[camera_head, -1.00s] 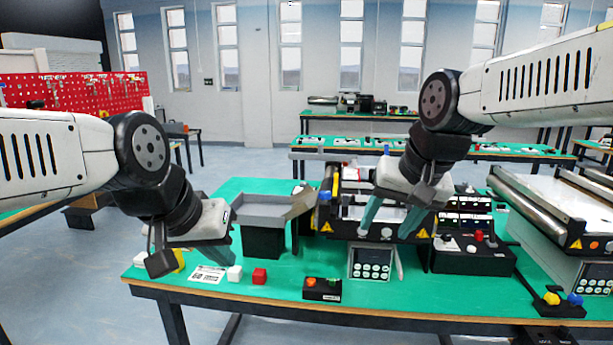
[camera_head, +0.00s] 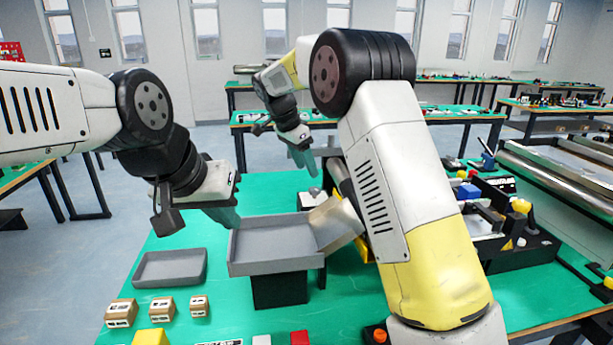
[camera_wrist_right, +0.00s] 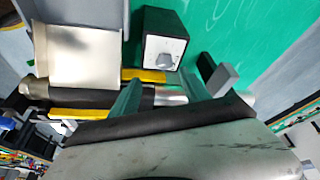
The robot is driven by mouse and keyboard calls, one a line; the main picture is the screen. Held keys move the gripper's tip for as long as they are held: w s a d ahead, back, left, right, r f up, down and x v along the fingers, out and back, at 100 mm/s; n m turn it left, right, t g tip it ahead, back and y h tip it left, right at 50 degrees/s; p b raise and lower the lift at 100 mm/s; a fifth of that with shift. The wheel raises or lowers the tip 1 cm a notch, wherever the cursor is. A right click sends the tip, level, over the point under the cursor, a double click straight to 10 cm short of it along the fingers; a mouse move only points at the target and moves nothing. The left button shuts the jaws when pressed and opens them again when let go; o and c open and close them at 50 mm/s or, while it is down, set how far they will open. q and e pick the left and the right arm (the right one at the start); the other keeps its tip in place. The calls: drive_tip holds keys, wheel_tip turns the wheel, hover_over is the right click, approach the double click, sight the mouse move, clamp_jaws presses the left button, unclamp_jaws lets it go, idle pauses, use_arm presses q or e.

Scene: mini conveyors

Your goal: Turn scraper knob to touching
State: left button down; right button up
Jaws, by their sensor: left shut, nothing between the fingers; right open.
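In the right wrist view, a black box carries a white dial face with a grey knob (camera_wrist_right: 165,62), which I take to be the scraper knob. My right gripper (camera_wrist_right: 168,85) is open, its two teal fingers on either side of the view below the knob and apart from it. In the head view, my right gripper (camera_head: 303,156) hangs at the far side of the table, above a small pale-topped box (camera_head: 311,197); the knob's face cannot be made out there. My left gripper (camera_head: 226,216) is shut and empty, by the grey tray's left rear corner.
A raised grey tray (camera_head: 275,266) with a metal chute (camera_head: 335,224) stands beside the conveyor, much of which my right arm hides. A low grey tray (camera_head: 170,282), several small cartons (camera_head: 161,307) and a yellow block (camera_head: 151,337) lie at front left. The green table's back left is clear.

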sight(313, 188)
drive_tip(key=x, duration=0.8)
drive_tip(key=shift+w+a+f, duration=0.15)
drive_tip(key=shift+w+a, duration=0.25)
drive_tip(key=shift+w, duration=0.05)
drive_tip(key=shift+c, duration=0.2)
clamp_jaws()
